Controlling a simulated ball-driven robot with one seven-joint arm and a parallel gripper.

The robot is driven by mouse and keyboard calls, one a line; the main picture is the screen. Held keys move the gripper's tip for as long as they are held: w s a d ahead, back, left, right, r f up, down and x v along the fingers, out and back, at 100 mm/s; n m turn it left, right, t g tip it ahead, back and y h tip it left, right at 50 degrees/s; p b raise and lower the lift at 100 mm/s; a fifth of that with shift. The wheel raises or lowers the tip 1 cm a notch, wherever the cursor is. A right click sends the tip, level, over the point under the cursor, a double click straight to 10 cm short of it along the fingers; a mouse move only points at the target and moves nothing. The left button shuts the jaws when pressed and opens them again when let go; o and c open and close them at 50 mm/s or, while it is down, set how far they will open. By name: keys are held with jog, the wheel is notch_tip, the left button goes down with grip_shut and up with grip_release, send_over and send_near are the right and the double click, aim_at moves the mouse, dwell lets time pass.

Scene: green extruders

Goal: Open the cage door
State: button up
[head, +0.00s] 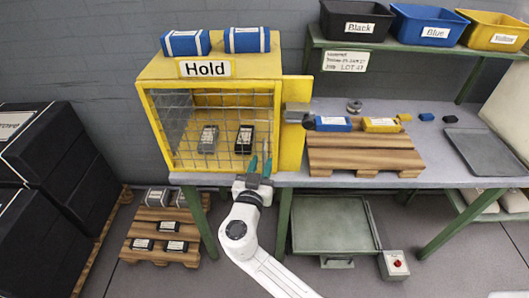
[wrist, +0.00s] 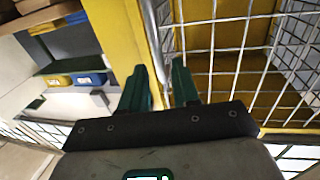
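The yellow cage (head: 208,69) stands on the left of the workbench under a "Hold" sign. Its wire-mesh door (head: 180,118) covers the front and looks closed. My gripper (head: 260,165) is at the door's lower right edge, its two green fingers pointing up and apart. In the wrist view my gripper (wrist: 160,88) is open. A grey vertical bar (wrist: 152,35), apparently the door handle, runs between the fingers' line of sight. I cannot tell whether they touch it. The mesh (wrist: 230,45) lies right of the bar and a yellow panel (wrist: 115,35) left.
Right of the cage is a yellow panel (head: 292,130), then a wooden pallet (head: 365,155) with a blue and a yellow box. A low pallet (head: 160,225) stands on the floor at left.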

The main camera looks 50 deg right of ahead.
aim_at(264, 157)
jog(key=shift+p+x, duration=0.4)
jog(key=shift+x, duration=1.7)
grip_shut()
